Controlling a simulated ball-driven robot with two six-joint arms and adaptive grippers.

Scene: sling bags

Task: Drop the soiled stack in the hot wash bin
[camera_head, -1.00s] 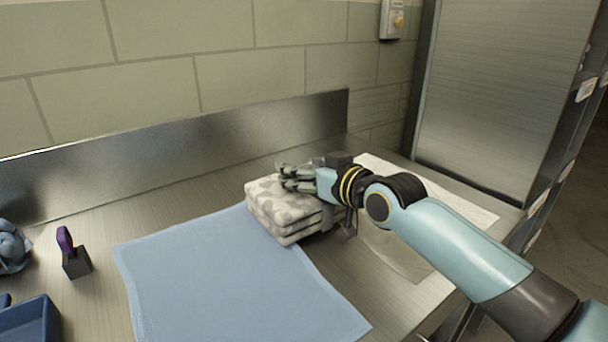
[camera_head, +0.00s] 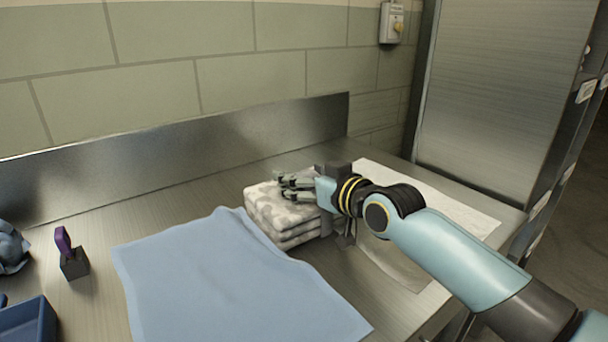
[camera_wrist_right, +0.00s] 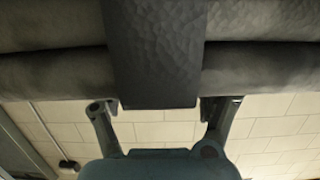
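A folded stack of pale cloths with grey blotches (camera_head: 274,212) sits on the steel counter, at the edge of a blue cloth. My right gripper (camera_head: 290,187) is at the stack's right side, with fingers reaching over its top. In the right wrist view the two fingers (camera_wrist_right: 162,106) are spread on either side of a dark band (camera_wrist_right: 155,50) in front of the grey stack layers (camera_wrist_right: 50,75). Whether they clamp the stack is unclear. My left gripper is out of view. No hot wash bin can be made out.
The blue cloth (camera_head: 235,290) covers the counter's front middle. A dark block with a purple piece (camera_head: 73,260), a blue tray (camera_head: 30,325) and a bluish bundle (camera_head: 10,248) are at left. A pale sheet (camera_head: 455,215) lies behind my arm. A steel cabinet (camera_head: 500,90) stands right.

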